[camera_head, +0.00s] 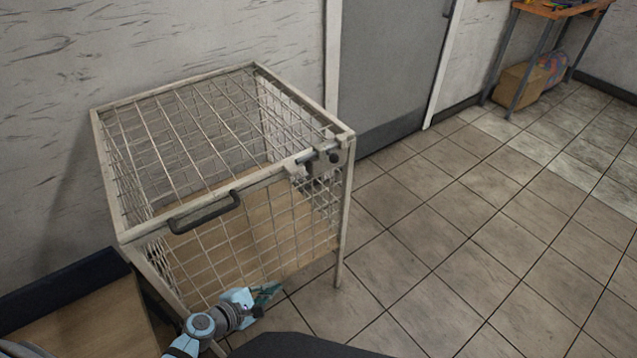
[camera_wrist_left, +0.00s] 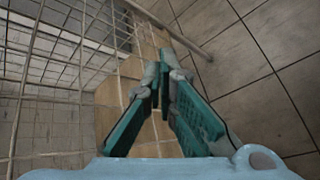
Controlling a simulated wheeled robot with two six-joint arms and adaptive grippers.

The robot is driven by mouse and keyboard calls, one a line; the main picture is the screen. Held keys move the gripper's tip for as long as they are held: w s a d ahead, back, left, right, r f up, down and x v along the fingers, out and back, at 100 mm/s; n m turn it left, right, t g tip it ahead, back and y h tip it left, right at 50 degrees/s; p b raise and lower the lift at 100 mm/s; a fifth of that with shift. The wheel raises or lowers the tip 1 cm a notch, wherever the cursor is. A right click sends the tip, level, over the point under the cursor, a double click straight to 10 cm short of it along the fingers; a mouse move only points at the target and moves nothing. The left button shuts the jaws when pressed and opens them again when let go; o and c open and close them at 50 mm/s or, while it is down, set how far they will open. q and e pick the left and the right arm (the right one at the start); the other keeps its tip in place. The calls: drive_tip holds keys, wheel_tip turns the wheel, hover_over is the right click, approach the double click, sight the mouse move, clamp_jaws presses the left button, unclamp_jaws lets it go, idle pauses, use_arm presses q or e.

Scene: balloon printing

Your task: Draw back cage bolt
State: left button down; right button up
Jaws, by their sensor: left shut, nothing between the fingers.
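The wire cage (camera_head: 232,165) stands against the wall, with a pale frame, mesh sides and a mesh top. A dark bolt (camera_head: 322,158) sits at the top front right corner of the cage. A dark bar handle (camera_head: 205,212) is on the top front edge. My left gripper (camera_head: 268,293) is low in front of the cage's front mesh, well below the bolt. In the left wrist view its teal fingers (camera_wrist_left: 168,78) come together at the tips, shut and empty, beside the mesh (camera_wrist_left: 65,75). The bolt is not seen in that view. My right gripper is not in view.
A grey door (camera_head: 390,65) is behind the cage. A wooden-topped surface with a dark edge (camera_head: 60,290) stands at the lower left. A table (camera_head: 560,10) with a cardboard box (camera_head: 520,85) beneath is at the far right. The tiled floor right of the cage is clear.

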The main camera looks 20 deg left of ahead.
sight(333, 162)
use_arm(q)
drive_tip(key=w+d+r+n+t+h, duration=0.1)
drive_tip(key=w+r+n+t+h, duration=0.1)
drive_tip(key=r, duration=1)
drive_tip(key=w+d+r+n+t+h+b, duration=0.1)
drive_tip(key=w+r+n+t, duration=0.4)
drive_tip(key=r, duration=0.7)
drive_tip(key=shift+d+n+h, duration=0.25)
drive_tip(key=shift+n+h, duration=0.65)
drive_tip(key=shift+n, duration=0.3)
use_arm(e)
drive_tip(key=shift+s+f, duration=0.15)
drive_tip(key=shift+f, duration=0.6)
use_arm(q)
drive_tip(key=p+x, duration=0.1)
drive_tip(key=x, duration=1.3)
drive_tip(key=shift+d+p, duration=0.1)
drive_tip(key=shift+p, duration=0.25)
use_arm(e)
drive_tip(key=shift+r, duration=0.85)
